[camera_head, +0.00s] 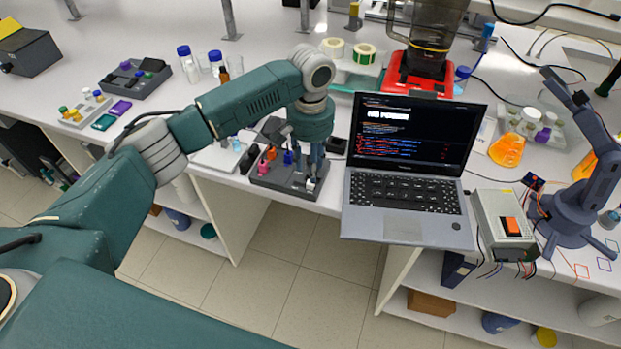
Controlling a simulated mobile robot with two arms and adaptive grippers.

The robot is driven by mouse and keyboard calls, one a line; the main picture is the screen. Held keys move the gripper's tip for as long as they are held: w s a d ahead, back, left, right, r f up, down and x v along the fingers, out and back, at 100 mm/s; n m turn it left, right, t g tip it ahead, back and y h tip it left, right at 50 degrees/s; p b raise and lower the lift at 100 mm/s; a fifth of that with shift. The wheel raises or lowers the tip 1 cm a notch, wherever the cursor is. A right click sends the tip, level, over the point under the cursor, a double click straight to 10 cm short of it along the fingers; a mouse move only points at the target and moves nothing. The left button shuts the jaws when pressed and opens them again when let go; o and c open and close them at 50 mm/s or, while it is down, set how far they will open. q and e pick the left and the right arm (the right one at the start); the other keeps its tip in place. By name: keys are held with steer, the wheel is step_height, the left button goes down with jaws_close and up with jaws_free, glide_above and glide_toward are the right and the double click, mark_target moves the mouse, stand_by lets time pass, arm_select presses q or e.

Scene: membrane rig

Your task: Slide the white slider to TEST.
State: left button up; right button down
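The dark grey rig (284,181) sits near the front edge of the bench, left of the laptop. It carries pink knobs (263,165) and a blue knob (288,157). A small white piece that looks like the slider (310,184) shows at its right end, partly covered by my fingers. My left gripper (312,175) points down right over this piece. Its fingers are small here, and I cannot tell if they are open, shut or touching the slider. The TEST label is not readable. My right gripper is not in view.
An open laptop (405,191) stands close to the right of the rig. A red-based machine (418,75) stands behind it. A grey box with an orange switch (502,225) and a small blue-grey arm (575,205) are farther right. A white tray (213,155) lies left of the rig.

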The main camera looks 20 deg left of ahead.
arm_select(q)
step_height(320, 180, up, 6)
steer(key=shift+r, duration=0.15)
steer(key=shift+s, duration=0.1)
stand_by(0.5)
